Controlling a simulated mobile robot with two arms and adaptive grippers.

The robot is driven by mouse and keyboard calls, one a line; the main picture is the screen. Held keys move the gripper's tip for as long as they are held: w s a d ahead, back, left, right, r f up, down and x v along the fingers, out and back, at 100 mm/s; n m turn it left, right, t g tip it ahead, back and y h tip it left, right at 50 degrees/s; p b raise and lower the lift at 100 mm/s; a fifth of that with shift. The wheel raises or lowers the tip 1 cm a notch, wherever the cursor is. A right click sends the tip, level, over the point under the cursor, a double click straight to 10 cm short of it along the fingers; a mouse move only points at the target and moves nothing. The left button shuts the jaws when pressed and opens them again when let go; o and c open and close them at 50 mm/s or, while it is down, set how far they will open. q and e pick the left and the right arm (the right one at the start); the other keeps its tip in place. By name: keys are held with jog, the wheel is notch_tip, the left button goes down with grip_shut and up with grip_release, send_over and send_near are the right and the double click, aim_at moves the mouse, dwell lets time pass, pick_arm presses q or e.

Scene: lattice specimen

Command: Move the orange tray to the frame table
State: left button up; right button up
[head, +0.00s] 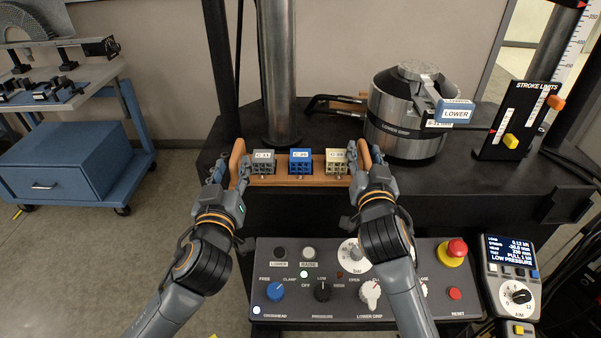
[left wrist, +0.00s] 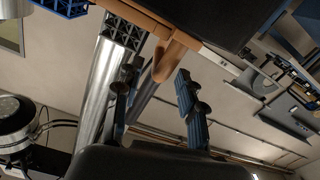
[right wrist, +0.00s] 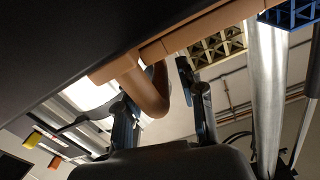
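The orange-brown tray (head: 275,180) sits at the front of the black frame table (head: 470,180), in front of the steel column. It carries a grey (head: 263,161), a blue (head: 300,161) and a cream (head: 336,162) lattice block. My left gripper (head: 232,172) is at its left end handle; in the left wrist view the handle (left wrist: 165,62) stands between spread fingers. My right gripper (head: 362,167) is at the right end handle; in the right wrist view this handle (right wrist: 148,92) is between spread fingers. Both grippers look open. Finger contact is hard to tell.
A steel column (head: 277,70) rises behind the tray. The lower grip (head: 405,110) and the stroke limits panel (head: 515,120) stand to the right. A control panel (head: 340,250) lies in front, below the tray. A blue cart (head: 70,165) is at the left.

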jog(key=shift+s, duration=0.1)
pick_arm(q)
jog(key=s, duration=0.7)
jog(key=shift+s+a, duration=0.15)
pick_arm(e)
jog(key=s, duration=1.2)
jog(key=shift+a, duration=0.15)
